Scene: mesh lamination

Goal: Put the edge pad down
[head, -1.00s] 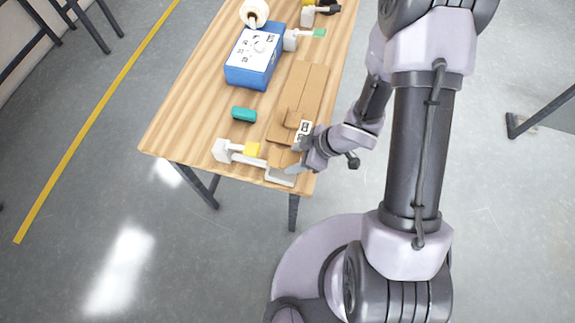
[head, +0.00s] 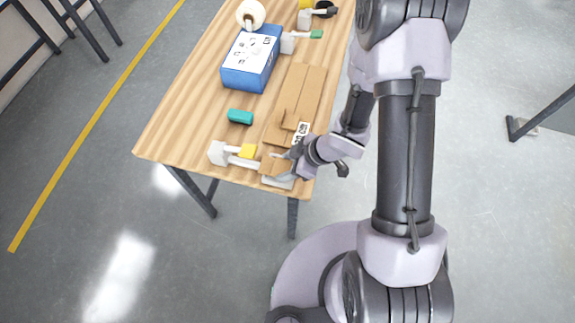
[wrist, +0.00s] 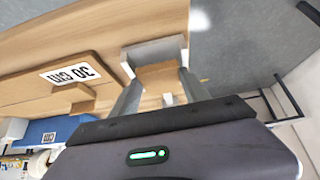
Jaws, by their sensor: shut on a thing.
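The edge pad (wrist: 160,78) is a small brown, cardboard-like piece. My gripper (wrist: 158,88) is shut on it, with a grey finger on each side. In the head view the pad (head: 272,167) is at the near right corner of the table, and my gripper (head: 284,166) reaches in from the right. In the wrist view a grey block (wrist: 153,50) lies just beyond the pad. I cannot tell whether the pad touches it or the tabletop.
Brown boards (head: 304,90) with a 30 cm label (head: 301,130) lie behind the pad. A teal block (head: 240,116), a blue box (head: 249,72) and a white roll (head: 250,14) are farther off. The wooden table (head: 180,125) is bare at left.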

